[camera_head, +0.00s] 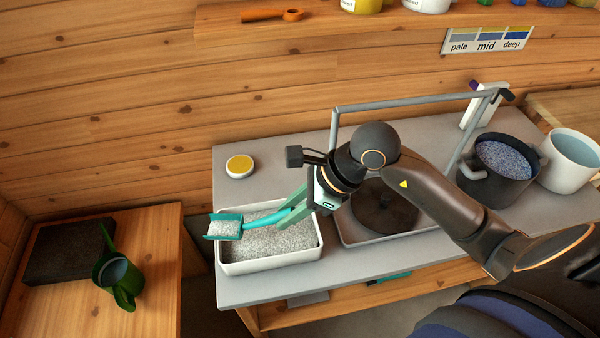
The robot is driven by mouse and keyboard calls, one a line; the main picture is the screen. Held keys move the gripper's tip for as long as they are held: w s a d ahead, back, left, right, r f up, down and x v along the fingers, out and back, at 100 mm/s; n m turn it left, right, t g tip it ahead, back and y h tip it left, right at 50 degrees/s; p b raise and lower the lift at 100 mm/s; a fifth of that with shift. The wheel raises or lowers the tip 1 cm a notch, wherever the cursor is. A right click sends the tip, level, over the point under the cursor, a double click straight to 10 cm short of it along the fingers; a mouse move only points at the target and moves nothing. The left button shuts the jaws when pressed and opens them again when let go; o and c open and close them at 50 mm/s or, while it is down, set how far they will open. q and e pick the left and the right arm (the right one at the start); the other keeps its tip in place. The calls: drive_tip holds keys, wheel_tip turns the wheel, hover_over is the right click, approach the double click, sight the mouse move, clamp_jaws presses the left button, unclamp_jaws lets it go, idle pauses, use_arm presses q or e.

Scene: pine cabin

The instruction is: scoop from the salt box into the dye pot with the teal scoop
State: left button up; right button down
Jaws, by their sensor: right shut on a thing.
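The salt box (318,258) is a white rectangular tub of pale grains at the left of the grey worktop. My right gripper (291,211) is over its right part, shut on the handle of the teal scoop (258,219). The scoop's bowl (223,237) holds pale grains and is above the box's left end, partly beyond its rim. A dark pot with handles (492,188) stands at the right with bluish speckled contents. A white pot (565,178) with pale blue contents stands beside it. I cannot tell for sure which is the dye pot. My left gripper is not in view.
A metal rail (410,103) stands over a tray (365,238) with a dark round thing, between box and pots. A yellow-topped round tin (240,166) sits behind the box. A green can (118,275) stands on the left table, with a gap before the worktop.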

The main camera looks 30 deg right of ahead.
drive_tip(key=shift+g+h, duration=0.4)
drive_tip(key=shift+h, duration=0.3)
drive_tip(key=r, duration=0.1)
drive_tip(key=r+p, duration=0.1)
drive_tip(key=r, duration=0.2)
drive_tip(key=shift+w+a+r+p, duration=0.1)
drive_tip(key=shift+w+r+p, duration=0.2)
drive_tip(key=shift+r, duration=0.05)
use_arm(q)
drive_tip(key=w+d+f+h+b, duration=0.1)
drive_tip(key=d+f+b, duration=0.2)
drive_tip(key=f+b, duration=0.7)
drive_tip(key=b, duration=0.5)
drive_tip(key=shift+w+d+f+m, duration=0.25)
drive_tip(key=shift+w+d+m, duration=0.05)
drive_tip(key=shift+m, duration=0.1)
use_arm(e)
wheel_tip(320, 180, down, 12)
drive_tip(key=w+d+m+t, duration=0.1)
drive_tip(key=shift+w+d+r+m, duration=0.15)
drive_tip(key=shift+d+r+m, duration=0.05)
drive_tip(key=shift+m, duration=0.2)
use_arm(q)
drive_tip(key=shift+b, duration=0.35)
